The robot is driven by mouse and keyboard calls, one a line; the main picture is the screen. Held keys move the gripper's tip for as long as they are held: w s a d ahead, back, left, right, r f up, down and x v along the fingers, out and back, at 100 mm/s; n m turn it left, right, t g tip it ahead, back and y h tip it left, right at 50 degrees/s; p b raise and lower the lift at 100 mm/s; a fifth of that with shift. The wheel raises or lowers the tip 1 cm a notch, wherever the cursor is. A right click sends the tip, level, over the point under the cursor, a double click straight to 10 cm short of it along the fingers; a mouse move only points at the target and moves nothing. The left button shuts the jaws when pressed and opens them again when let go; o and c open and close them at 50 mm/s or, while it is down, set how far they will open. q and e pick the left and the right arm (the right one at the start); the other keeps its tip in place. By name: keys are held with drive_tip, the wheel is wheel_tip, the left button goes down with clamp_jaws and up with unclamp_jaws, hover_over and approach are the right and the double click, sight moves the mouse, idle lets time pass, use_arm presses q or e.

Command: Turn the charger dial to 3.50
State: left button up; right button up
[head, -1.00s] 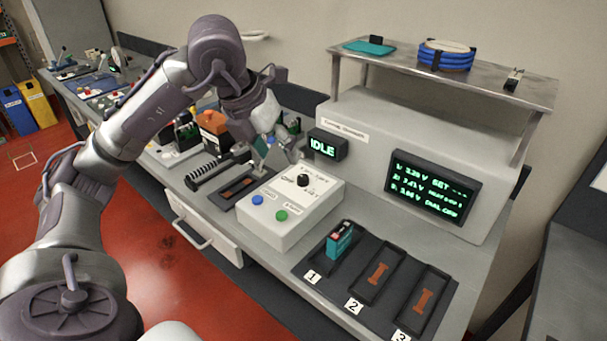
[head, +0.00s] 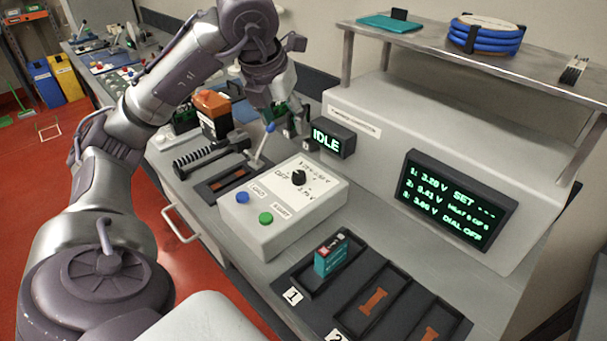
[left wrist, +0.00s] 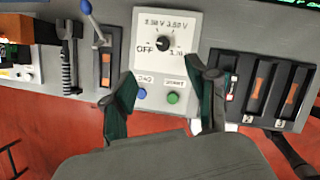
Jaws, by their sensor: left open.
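The charger (head: 285,213) is a pale box on the bench. Its black dial (head: 298,177) sits on top and also shows in the left wrist view (left wrist: 163,43). The dial's pointer appears to be toward OFF, and the labels around it are partly legible. A blue button (head: 242,197) and a green button (head: 265,218) are at its front. My left gripper (head: 294,125) is above and behind the charger, apart from the dial. In the left wrist view its fingers (left wrist: 165,100) are spread and empty. My right gripper is not in view.
A lever with a blue knob (head: 262,140) stands left of the charger. A display reading IDLE (head: 334,139) and a larger screen (head: 458,198) are behind. A teal battery (head: 331,256) stands in slot 1 at the right. A shelf (head: 470,62) overhangs the back.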

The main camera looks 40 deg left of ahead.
sight(298, 174)
use_arm(q)
drive_tip(key=b+x, duration=0.1)
drive_tip(key=x, duration=0.5)
drive_tip(key=s+b+x, duration=0.1)
drive_tip(key=b+x, duration=0.1)
drive_tip(key=x, duration=0.4)
drive_tip(key=b+x, duration=0.1)
drive_tip(key=x, duration=0.5)
drive_tip(key=shift+s+d+f, duration=0.15)
drive_tip(key=shift+d+f, duration=0.15)
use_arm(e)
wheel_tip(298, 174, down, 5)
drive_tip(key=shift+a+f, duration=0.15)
use_arm(q)
clamp_jaws()
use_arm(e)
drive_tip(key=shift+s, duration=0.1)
use_arm(q)
drive_tip(key=shift+b, duration=0.3)
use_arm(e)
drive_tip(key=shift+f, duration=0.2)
